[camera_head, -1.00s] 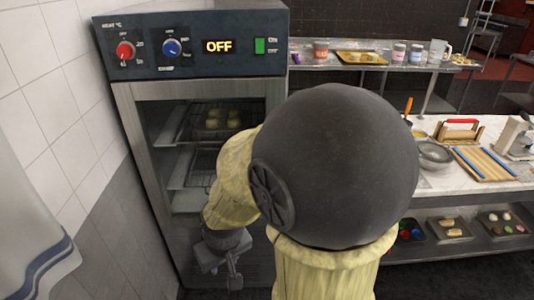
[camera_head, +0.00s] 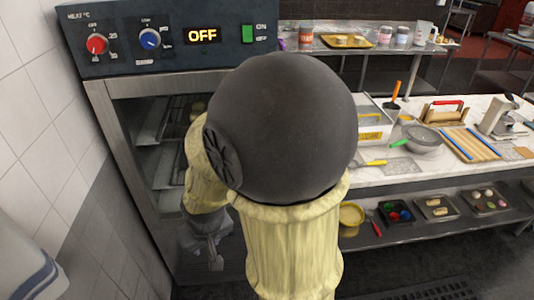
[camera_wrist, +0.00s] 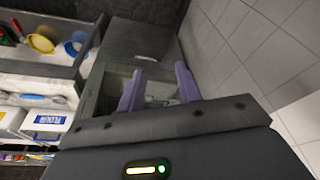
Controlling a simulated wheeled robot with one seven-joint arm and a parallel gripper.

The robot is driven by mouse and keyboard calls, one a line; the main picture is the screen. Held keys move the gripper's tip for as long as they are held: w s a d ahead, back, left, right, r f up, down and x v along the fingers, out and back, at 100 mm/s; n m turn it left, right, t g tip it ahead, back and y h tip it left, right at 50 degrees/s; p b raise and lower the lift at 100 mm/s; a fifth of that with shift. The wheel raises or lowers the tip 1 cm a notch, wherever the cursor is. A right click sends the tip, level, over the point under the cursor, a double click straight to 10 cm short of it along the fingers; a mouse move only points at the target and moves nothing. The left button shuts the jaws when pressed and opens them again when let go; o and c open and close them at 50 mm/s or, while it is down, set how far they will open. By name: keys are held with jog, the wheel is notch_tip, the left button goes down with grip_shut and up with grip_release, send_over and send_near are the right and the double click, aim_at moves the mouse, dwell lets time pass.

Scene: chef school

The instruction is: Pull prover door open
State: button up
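The prover (camera_head: 110,90) is a steel cabinet with a dark control panel (camera_head: 165,42) on top that reads OFF. Its door (camera_head: 165,255) looks shut, and racks show behind the glass. My gripper (camera_head: 205,258) is low in front of the door, partly hidden by my arm in the head view. In the wrist view my gripper (camera_wrist: 160,88) has its two purple fingers apart, pointing at the glass front. A pale shape shows between them; I cannot tell whether it is the handle. My arm hides the right side of the door.
A tiled wall (camera_head: 35,120) is close on the left, with a white cloth (camera_head: 25,260) at its lower edge. A worktop (camera_head: 380,175) with tools, a pan and a board stands on the right. Trays (camera_head: 435,207) lie on its lower shelf. Dark floor shows at the lower right.

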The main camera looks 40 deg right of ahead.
jog(key=w+d+f+m+t+h+p, duration=0.45)
jog(key=w+d+m, duration=0.25)
jog(key=w+d, duration=0.3)
jog(key=s+d+r+t+h+p, duration=0.1)
jog(key=s+d+t+h+p, duration=0.1)
jog(key=d+h, duration=0.2)
jog(key=s+d+r+m+t+h+p, duration=0.1)
jog(key=s+d+r+t+h+p, duration=0.1)
jog(key=d, duration=0.5)
jog(key=shift+d+t+h+p, duration=0.35)
jog(key=shift+t+h+p, duration=0.05)
jog(key=shift+t+h, duration=0.4)
jog(key=shift+d+f+b, duration=0.15)
jog(key=shift+b, duration=0.2)
jog(key=x, duration=1.7)
